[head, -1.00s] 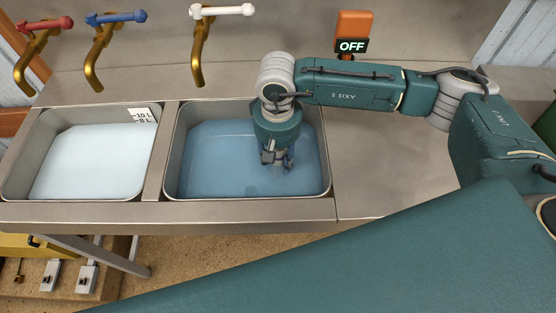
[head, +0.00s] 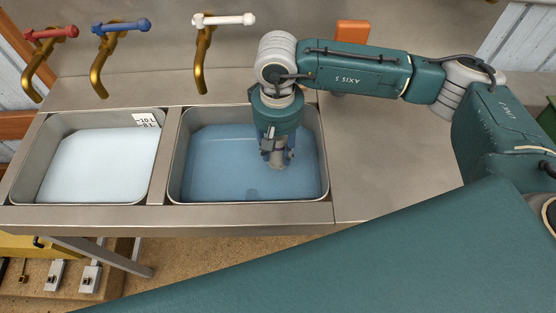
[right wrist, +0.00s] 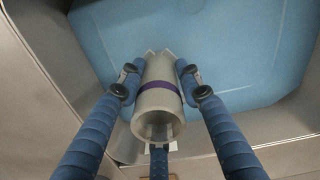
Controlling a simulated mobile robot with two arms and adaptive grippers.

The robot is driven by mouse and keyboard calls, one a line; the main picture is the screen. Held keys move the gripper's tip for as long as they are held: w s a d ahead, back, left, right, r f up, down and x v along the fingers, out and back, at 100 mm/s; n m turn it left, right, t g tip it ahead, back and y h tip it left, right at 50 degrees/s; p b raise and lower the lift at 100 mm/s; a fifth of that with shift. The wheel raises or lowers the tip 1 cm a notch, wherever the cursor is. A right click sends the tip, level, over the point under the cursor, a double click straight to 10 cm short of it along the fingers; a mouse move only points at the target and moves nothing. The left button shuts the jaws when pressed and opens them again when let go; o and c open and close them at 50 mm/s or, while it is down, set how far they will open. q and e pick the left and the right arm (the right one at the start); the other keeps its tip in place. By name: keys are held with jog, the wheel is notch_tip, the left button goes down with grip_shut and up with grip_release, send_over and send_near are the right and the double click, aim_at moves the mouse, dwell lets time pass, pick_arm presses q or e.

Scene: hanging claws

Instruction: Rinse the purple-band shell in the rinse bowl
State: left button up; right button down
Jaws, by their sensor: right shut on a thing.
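The purple-band shell (right wrist: 158,105) is a pale grey cylinder with one purple band around it. In the head view the right gripper (head: 278,153) points down over the right basin (head: 174,160), which holds blue water. The shell's grey lower end (head: 279,164) shows beneath the fingers, over the water; whether it touches the surface is unclear. I cannot tell for sure which basin is called the rinse bowl. My left gripper is not in view.
A left basin (head: 160,150) holds paler liquid and has a litre-mark label. Red (head: 50,33), blue (head: 121,27) and white (head: 223,20) taps stand behind the basins. An orange box (head: 352,31) is partly behind my arm. Bare steel counter (head: 375,160) lies to the right.

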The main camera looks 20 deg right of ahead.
notch_tip(320, 180, up, 11)
jog(key=p, duration=0.3)
jog(key=shift+f+p, duration=0.15)
jog(key=shift+p, duration=0.25)
dwell(0.7)
